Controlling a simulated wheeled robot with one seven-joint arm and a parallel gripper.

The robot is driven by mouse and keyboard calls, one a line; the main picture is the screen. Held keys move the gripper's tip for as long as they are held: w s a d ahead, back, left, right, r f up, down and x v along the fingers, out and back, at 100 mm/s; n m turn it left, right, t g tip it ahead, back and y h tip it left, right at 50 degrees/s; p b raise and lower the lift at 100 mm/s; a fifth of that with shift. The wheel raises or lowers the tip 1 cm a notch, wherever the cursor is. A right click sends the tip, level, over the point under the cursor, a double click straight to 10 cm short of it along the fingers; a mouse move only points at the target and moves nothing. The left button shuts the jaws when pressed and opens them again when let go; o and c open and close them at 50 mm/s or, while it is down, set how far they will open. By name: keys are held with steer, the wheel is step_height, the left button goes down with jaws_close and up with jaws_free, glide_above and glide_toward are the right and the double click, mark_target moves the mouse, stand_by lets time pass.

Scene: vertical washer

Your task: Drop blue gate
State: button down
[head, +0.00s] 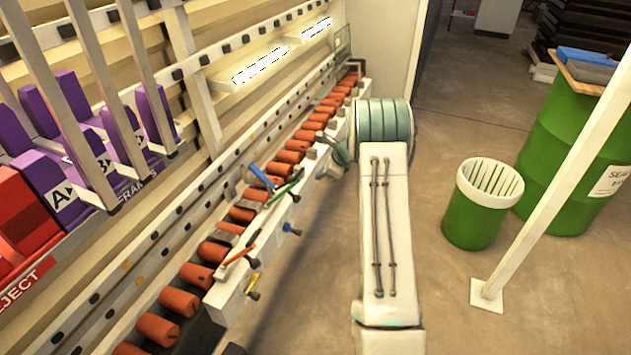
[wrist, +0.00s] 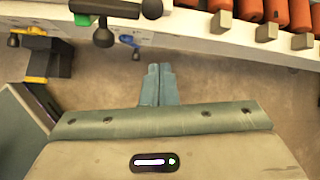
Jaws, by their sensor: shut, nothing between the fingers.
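A slim blue bar (head: 262,177) stands tilted up on the white rail beside the orange rollers; I take it for the blue gate. A small blue lever (head: 290,229) with a dark knob sticks out of the rail's outer side below it. A blue lever part also shows in the wrist view (wrist: 127,40). My gripper (wrist: 158,68) is shut and empty. In the wrist view its tips are below the blue lever part and apart from it.
A green bar (head: 283,193), an orange bar (head: 238,255) and a yellow lever (head: 253,281) are on the same rail. Purple blocks (head: 85,160) stand on a rack at left. A green bin (head: 472,222) and green barrel (head: 570,150) stand at right. Floor between is clear.

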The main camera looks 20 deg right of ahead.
steer(key=shift+s+d+r, duration=0.15)
steer(key=shift+s+r, duration=0.05)
steer(key=shift+r, duration=0.25)
steer(key=s+a+r+n+g, duration=0.2)
steer(key=s+a+r+n, duration=0.9)
steer(key=s+a+r, duration=0.3)
steer(key=s+a+r+n+h, duration=0.1)
steer(key=s+n, duration=0.5)
steer(key=s, duration=0.7)
steer(key=s+a+r+n+g+h, duration=0.1)
steer(key=s+a+r+n+h, duration=0.1)
steer(key=s+n, duration=0.5)
steer(key=s+h, duration=0.1)
steer(key=s, duration=0.5)
steer(key=shift+s+r, duration=0.3)
steer(key=shift+d, duration=0.2)
